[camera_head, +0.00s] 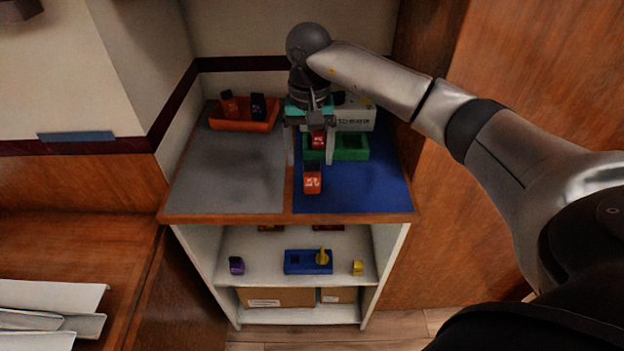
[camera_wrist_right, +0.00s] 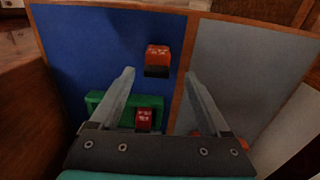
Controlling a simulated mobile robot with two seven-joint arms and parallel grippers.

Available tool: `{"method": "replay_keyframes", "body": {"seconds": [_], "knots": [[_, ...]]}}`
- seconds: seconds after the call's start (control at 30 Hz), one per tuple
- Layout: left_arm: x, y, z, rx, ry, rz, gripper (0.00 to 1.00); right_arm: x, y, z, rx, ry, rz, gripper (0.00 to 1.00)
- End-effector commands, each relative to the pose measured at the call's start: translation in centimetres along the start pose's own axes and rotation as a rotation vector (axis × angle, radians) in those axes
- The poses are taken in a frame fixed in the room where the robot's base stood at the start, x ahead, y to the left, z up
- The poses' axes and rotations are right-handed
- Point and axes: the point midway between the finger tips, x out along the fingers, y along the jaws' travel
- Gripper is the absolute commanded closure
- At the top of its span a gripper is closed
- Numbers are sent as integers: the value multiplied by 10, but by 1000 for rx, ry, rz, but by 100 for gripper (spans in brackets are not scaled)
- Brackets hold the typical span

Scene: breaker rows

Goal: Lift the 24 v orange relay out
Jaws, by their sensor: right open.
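My right gripper (camera_head: 310,162) is open above the blue mat (camera_head: 375,190), pointing down. An orange relay (camera_head: 312,181) with white markings and a dark end stands alone on this mat, just in front of the fingertips. In the right wrist view it shows (camera_wrist_right: 158,55) slightly beyond the open fingers (camera_wrist_right: 160,74). A darker red relay (camera_head: 318,139) sits in the green holder (camera_head: 350,150), partly behind the gripper. An orange-red relay (camera_head: 229,103) and a dark one (camera_head: 258,106) stand in the orange holder (camera_head: 243,125). I cannot read the voltages for certain.
A white box (camera_head: 356,120) stands behind the green holder. The grey mat (camera_head: 235,180) is clear in front of the orange holder. On the shelf below are a purple piece (camera_head: 236,265), a blue holder (camera_head: 296,262) and a yellow piece (camera_head: 357,267). A wooden wall stands at the right.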

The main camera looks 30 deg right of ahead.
Motion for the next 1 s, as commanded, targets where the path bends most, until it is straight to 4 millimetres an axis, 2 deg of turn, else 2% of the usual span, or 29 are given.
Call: {"method": "replay_keyframes", "body": {"seconds": [0.1, 0.27, 0.6, 0.87, 0.9, 1.0], "knots": [[2, 0, 0, 0, 0, 0, 50, 14, 0, 0, 0, -2, -1, 20], [3, 0, 0, 0, 0, 0, 50, 23, 0, 1, -1, -2, -1, 20], [8, 0, 1, 0, 0, 0, 50, 67, 4, 2, 0, -2, -3, 20], [8, 0, 1, 0, 0, 0, 50, 70, 5, 1, 0, 0, -2, 20], [8, 0, 1, 0, 0, 0, 50, 70, 5, 1, 0, 0, -2, 21], [8, 0, 1, 0, 0, 0, 50, 70, 5, 1, 0, 0, -2, 32]]}}
